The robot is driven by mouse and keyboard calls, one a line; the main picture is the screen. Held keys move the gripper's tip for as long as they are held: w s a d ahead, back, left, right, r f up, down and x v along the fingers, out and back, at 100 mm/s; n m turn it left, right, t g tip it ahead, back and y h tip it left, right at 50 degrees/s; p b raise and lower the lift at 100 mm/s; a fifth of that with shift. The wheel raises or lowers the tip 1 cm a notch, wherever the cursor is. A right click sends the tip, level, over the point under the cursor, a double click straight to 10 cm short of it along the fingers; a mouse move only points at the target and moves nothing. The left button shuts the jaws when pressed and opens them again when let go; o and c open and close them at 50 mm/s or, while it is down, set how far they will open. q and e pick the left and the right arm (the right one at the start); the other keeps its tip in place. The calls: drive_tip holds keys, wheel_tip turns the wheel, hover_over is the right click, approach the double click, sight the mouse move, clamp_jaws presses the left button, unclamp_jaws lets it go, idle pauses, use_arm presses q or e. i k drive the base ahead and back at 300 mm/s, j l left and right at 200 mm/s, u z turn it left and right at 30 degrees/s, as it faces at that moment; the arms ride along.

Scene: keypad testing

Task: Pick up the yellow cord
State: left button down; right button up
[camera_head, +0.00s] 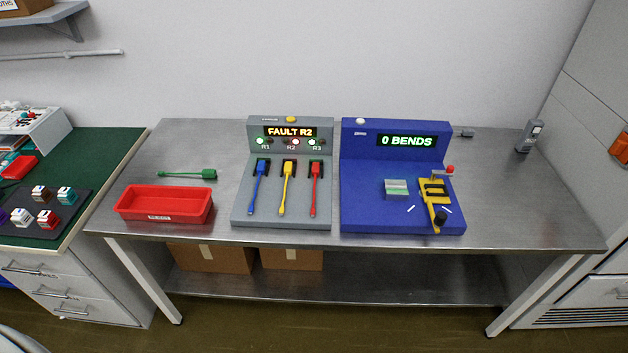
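The yellow cord (285,187) is plugged at its top end into the middle socket of the grey tester (242,208), below the lamp marked R2. Its tail hangs down the tester's sloped face. A blue cord (258,186) sits to its left and a red cord (315,188) to its right, each in its own socket. The tester's display reads "FAULT R2". The R2 lamp glows red, while the R1 and R3 lamps glow green. Neither of my grippers shows in this view.
A blue bend tester (375,212) with a yellow fixture stands close on the right. A grey device (530,135) stands at the far right.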

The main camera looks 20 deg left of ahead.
sight(288, 166)
drive_tip(key=j+z, duration=0.35)
drive_tip(key=j, duration=0.65)
drive_tip(key=j+z, duration=0.3)
drive_tip(key=j, duration=0.7)
